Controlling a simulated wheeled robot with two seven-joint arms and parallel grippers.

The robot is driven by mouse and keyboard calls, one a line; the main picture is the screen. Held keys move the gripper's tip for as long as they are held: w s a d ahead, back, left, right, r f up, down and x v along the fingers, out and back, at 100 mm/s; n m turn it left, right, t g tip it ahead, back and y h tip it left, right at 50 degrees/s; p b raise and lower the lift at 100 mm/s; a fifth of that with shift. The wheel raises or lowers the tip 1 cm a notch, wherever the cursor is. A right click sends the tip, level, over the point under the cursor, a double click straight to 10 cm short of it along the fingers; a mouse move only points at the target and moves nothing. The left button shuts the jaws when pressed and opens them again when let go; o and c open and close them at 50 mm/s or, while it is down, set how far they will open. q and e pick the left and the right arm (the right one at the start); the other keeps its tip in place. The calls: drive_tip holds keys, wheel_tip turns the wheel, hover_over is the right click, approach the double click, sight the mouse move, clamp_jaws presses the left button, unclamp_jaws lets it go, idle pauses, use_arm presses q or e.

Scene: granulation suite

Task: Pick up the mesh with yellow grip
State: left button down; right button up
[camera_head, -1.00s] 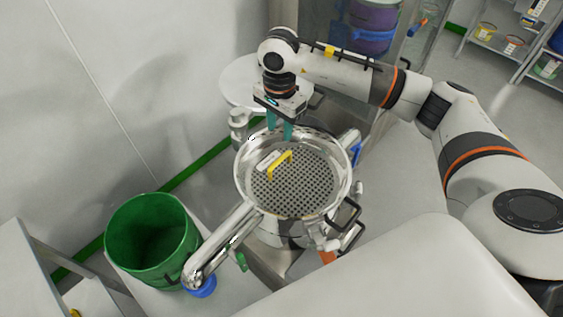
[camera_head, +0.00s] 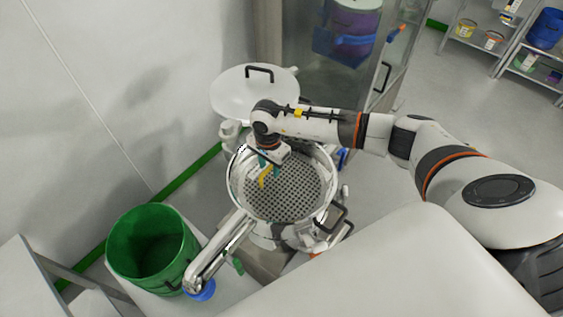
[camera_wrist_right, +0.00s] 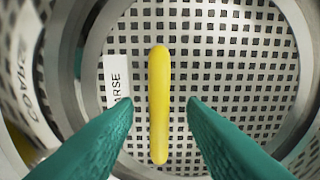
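The round perforated metal mesh (camera_head: 293,190) lies inside the steel ring of the sieve machine in the head view. Its yellow grip (camera_head: 264,179) stands up on the mesh, and the grip shows as an upright bar in the right wrist view (camera_wrist_right: 159,105). My right gripper (camera_head: 270,168) is lowered over the mesh at the grip. In the right wrist view its two teal fingers (camera_wrist_right: 158,112) are apart, one on each side of the grip, with gaps to both. A white label reading "COARSE" lies beside the grip. My left gripper is not in view.
A steel discharge spout (camera_head: 217,252) runs from the sieve toward a green bin (camera_head: 152,246) at lower left. A round white lid (camera_head: 235,92) with a black handle sits behind the sieve. A glass-doored cabinet (camera_head: 310,62) stands behind.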

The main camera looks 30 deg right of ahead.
clamp_jaws()
idle(0.4)
